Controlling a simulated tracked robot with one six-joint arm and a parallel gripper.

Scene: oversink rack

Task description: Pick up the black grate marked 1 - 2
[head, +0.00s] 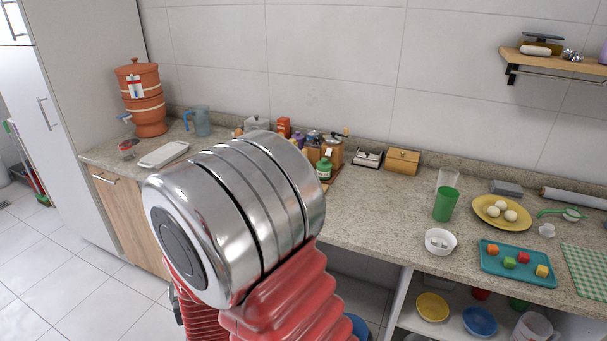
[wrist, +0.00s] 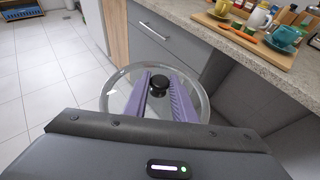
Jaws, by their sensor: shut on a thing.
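In the wrist view my gripper (wrist: 160,78) has its two purple fingers shut on the black knob of a round clear glass lid (wrist: 116,87). The lid has a pale rim and shows around and beneath the fingers, in front of the grey cabinet drawer. In the head view my arm fills the middle and hides the gripper and the lid. I do not see a black grate marked 1 - 2 in either view.
The grey drawer front (wrist: 168,47) and counter edge stand close beyond the lid. A wooden board (wrist: 245,37) with cups lies on the counter. In the head view, a teal tray (head: 487,265) and a yellow plate (head: 484,216) sit at right. Tiled floor (head: 65,250) is clear at left.

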